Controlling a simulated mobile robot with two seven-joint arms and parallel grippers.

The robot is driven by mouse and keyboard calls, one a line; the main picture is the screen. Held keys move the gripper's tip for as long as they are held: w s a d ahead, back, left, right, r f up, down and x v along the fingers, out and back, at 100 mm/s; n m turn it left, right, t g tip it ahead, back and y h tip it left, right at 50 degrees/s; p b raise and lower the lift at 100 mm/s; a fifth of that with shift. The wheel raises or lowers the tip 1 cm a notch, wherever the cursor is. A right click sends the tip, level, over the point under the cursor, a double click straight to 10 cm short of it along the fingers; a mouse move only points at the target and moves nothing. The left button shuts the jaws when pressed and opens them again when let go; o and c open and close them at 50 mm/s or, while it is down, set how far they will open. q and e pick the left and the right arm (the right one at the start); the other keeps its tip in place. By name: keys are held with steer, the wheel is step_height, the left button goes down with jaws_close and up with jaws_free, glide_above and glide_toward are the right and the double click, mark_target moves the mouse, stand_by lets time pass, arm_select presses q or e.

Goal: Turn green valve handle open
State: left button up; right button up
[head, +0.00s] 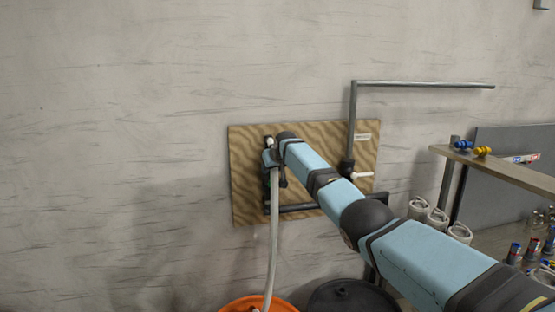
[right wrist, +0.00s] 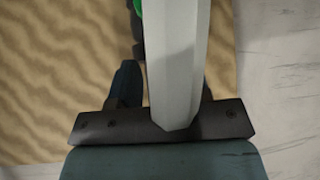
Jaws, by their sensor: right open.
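A small piece of green (right wrist: 138,9), likely the valve handle, shows at the top edge of the right wrist view beside a pale grey hose. In the head view the handle is hidden or too small to make out behind my gripper. My right gripper (head: 274,178) is open at the left part of the wooden board (head: 246,196). The pale hose (right wrist: 178,65) passes close in front of the wrist camera and covers much of the space between the fingers. I cannot tell whether the fingers touch the handle. My left gripper is not in view.
The hose (head: 272,240) hangs down to an orange bucket (head: 245,304). A dark barrel (head: 340,295) stands beside it. A grey pipe (head: 352,120) rises from the board by a white handle (head: 362,175). A shelf (head: 510,172) with fittings is at right. The left wall is clear.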

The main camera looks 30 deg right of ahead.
steer(key=shift+s+r, duration=0.15)
steer(key=shift+s, duration=0.1)
steer(key=b+v, duration=0.3)
steer(key=v, duration=0.9)
steer(key=shift+s+r+b, duration=0.2)
steer(key=shift+r+b, duration=0.05)
steer(key=shift+b, duration=0.05)
